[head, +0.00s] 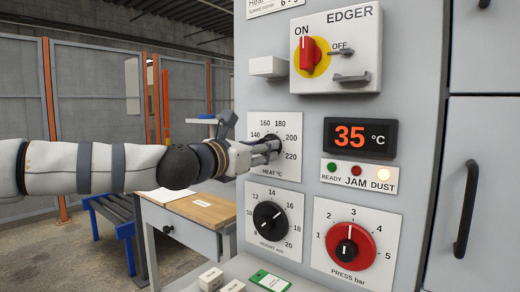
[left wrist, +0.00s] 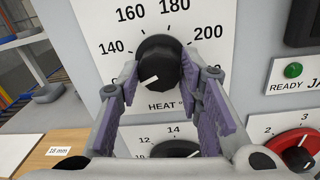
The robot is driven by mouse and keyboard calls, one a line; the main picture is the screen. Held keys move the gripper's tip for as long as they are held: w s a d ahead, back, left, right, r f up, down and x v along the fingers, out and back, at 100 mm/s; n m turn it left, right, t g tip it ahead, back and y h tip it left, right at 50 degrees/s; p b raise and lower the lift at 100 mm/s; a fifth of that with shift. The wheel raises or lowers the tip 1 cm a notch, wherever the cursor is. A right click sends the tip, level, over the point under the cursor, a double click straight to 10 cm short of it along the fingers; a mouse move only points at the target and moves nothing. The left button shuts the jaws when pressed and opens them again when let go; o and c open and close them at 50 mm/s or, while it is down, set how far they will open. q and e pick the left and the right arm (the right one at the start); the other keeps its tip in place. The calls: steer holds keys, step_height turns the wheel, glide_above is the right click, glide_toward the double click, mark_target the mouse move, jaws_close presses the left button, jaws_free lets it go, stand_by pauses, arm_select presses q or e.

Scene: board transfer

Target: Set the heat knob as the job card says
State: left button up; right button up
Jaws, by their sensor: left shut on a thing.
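The black heat knob (left wrist: 158,60) sits in a white dial plate (left wrist: 105,45) marked 140, 160, 180 and 200 in the left wrist view. Its white mark points to the lower left, below 140; the figure there is mostly hidden by a finger. My left gripper (left wrist: 170,78) is shut on the knob, one finger on each side. In the head view my left gripper (head: 268,148) covers most of the knob, and the plate (head: 262,122) also shows 220. The display (head: 361,138) reads 35 °C. A placard (head: 275,5) at the top, cut off, begins "Heat".
Below are a black height knob (head: 270,216) and a red press knob (head: 349,246). Above is the EDGER switch (head: 308,54), at ON. The DUST lamp (head: 383,174) is lit. A green-and-white card (head: 270,281) lies on the ledge. A wooden-topped desk (head: 205,213) stands left.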

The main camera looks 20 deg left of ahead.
arm_select(q)
steer(key=shift+m, duration=0.3)
steer(key=shift+a+r+n+g+h+p, duration=0.1)
steer(key=shift+n+h+p, duration=0.45)
steer(key=shift+n, duration=5.4)
steer(key=shift+d+r+n+g+h+p, duration=0.1)
steer(key=shift+n+p, duration=0.8)
steer(key=shift+n, duration=5.1)
steer(key=shift+a+r+n+g+h+p, duration=0.2)
steer(key=shift+n+p, duration=0.55)
steer(key=shift+n, duration=5.2)
arm_select(e)
steer(key=w+r+t, duration=0.2)
steer(key=w+r, duration=0.3)
arm_select(q)
steer(key=shift+f, duration=0.25)
arm_select(e)
steer(key=shift+r, duration=0.15)
